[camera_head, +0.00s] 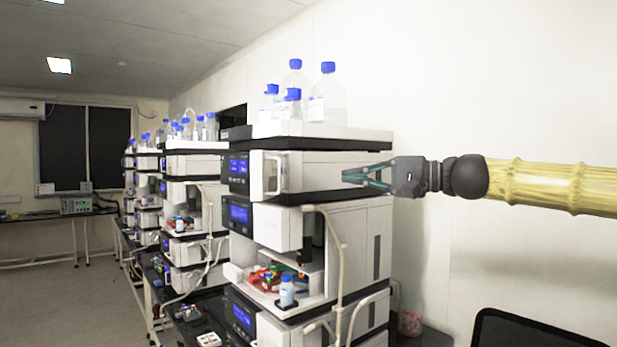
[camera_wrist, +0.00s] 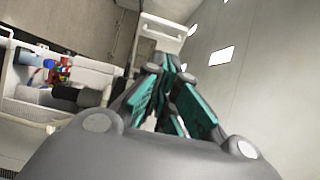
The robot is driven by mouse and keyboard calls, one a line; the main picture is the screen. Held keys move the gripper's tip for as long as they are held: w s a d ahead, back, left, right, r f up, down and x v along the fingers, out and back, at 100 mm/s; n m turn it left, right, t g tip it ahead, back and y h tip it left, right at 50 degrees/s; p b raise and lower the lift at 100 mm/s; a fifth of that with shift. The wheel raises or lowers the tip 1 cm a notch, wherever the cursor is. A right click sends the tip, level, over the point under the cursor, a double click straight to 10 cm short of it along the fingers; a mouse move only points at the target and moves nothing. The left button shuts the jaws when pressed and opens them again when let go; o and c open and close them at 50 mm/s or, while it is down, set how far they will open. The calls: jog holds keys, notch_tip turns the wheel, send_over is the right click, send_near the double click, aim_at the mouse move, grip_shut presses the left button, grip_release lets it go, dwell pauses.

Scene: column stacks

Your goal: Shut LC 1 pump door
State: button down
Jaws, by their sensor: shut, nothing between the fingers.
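The nearest column stack has an upper module (camera_head: 315,172) with a blue display on its left front. A pale door with a looped handle (camera_head: 272,176) shows on that module's front, right of the display. How far the door stands open is unclear. In the wrist view a white panel with a looped handle (camera_wrist: 162,28) shows beyond the fingertips. My gripper (camera_head: 346,176) is shut and empty, to the right of the door, in front of the module's side as seen from the head. Its teal fingers (camera_wrist: 172,64) meet in the wrist view. No contact with the door is clear.
Blue-capped bottles (camera_head: 327,92) stand in a tray (camera_head: 306,130) on top of the stack. Below is an open bay with a small bottle (camera_head: 287,291) and coloured items. A pale tube (camera_head: 342,260) runs down the front. More stacks stand behind.

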jog(key=p+x, duration=0.6)
jog(key=x, duration=0.8)
jog(key=shift+a+f, duration=0.1)
jog(key=shift+a+m+t+b, duration=0.3)
jog(key=shift+t+b, duration=0.1)
jog(key=shift+b, duration=0.3)
